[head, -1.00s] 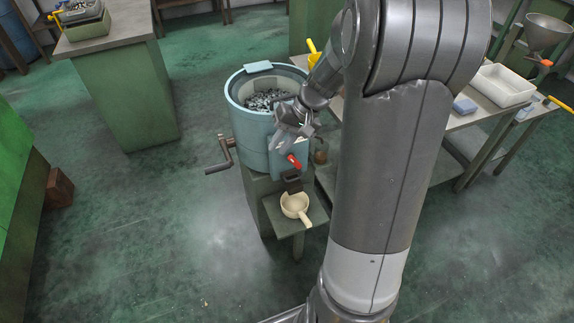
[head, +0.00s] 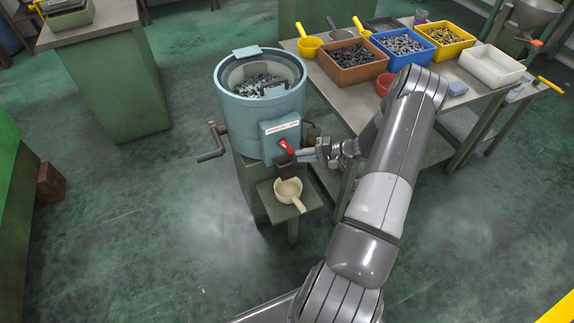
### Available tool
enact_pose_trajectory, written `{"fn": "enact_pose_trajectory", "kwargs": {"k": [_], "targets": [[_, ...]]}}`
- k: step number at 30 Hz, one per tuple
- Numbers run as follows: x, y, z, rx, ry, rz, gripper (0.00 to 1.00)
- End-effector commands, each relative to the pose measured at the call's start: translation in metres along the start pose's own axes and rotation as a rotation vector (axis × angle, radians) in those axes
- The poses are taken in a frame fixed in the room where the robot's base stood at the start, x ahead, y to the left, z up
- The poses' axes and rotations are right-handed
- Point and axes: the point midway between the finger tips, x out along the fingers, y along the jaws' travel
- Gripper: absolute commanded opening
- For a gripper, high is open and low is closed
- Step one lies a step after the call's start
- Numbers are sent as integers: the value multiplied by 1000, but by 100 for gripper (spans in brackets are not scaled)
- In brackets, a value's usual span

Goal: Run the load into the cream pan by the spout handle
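The blue-green drum (head: 238,115) stands left of centre with a load of small grey metal pieces (head: 260,85) inside. The red spout handle (head: 285,146) is on its front box, above the dark spout (head: 284,160). The cream pan (head: 288,189) sits on a small shelf below the spout, its handle pointing down-right. The pan looks empty. My gripper (head: 300,156) reaches in from the right, its fingertips at or beside the lower end of the red handle. The fingers are too small to tell whether they are open or closed on it.
A crank (head: 212,144) sticks out left of the drum. Open floor lies left and in front.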

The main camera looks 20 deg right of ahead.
Motion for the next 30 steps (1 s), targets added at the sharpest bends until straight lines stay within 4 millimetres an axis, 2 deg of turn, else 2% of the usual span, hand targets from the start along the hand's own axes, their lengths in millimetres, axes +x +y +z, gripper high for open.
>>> {"fn": "enact_pose_trajectory", "kwargs": {"k": [1, 6, 12, 16, 19, 30], "targets": [[-2, 19, -4, 21, 32, -35, 20], [-6, 64, -16, 57, 133, -132, 20], [-9, 91, -21, 73, 200, -186, 20], [-4, 94, -23, 76, 209, -194, 20], [8, 92, -25, 75, 207, -194, 20], [73, 79, -39, 75, 206, -192, 20]]}}
